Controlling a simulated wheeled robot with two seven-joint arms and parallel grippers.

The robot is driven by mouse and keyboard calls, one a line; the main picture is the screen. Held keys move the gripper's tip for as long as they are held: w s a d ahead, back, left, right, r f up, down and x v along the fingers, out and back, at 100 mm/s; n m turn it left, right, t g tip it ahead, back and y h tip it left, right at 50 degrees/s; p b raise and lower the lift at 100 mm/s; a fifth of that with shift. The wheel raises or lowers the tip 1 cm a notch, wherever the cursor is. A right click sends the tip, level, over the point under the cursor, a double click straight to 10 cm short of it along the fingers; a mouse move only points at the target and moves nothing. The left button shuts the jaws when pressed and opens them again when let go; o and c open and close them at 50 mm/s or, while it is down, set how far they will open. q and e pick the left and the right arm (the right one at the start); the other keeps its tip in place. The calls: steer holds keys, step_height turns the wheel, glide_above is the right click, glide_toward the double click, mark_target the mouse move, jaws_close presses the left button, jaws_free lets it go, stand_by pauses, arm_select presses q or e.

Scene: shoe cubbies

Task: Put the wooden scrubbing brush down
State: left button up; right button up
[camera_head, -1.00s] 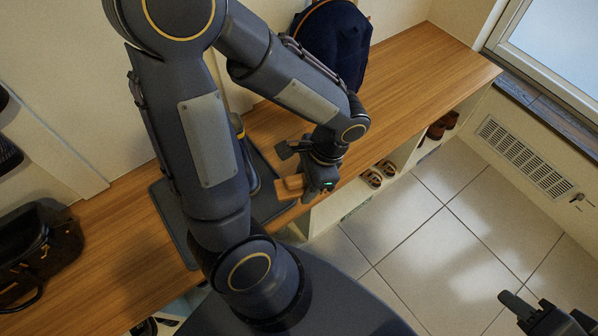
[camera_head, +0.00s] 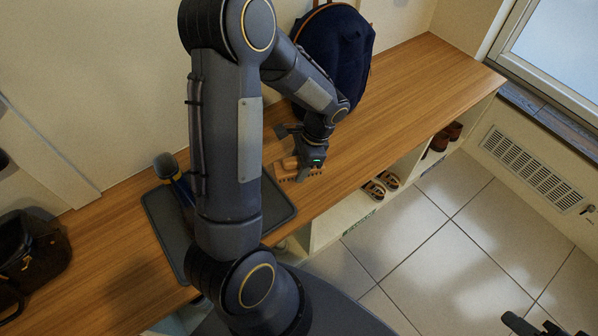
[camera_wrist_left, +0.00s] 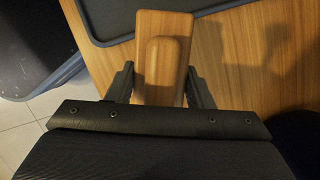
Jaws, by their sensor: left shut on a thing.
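The wooden scrubbing brush (camera_head: 287,170) is between the fingers of my left gripper (camera_head: 300,172), near the front edge of the bench (camera_head: 385,110). In the left wrist view the brush (camera_wrist_left: 163,52) shows its tan back and raised grip, with my left gripper (camera_wrist_left: 160,85) shut on it from both sides. My right gripper (camera_head: 535,326) shows only partly at the bottom right corner, away from the bench.
A navy backpack (camera_head: 335,55) stands behind. A dark bag (camera_head: 35,250) sits at far left. Sandals (camera_head: 380,186) are in a cubby below. The bench to the right is clear.

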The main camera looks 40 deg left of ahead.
arm_select(q)
steer(key=shift+f+b, duration=0.3)
steer(key=shift+f, duration=1)
arm_select(e)
steer(key=shift+f, duration=0.7)
arm_select(q)
steer(key=shift+f+b, duration=0.4)
steer(key=shift+f, duration=0.25)
steer(key=o, duration=1.3)
arm_select(e)
steer(key=shift+f, duration=0.4)
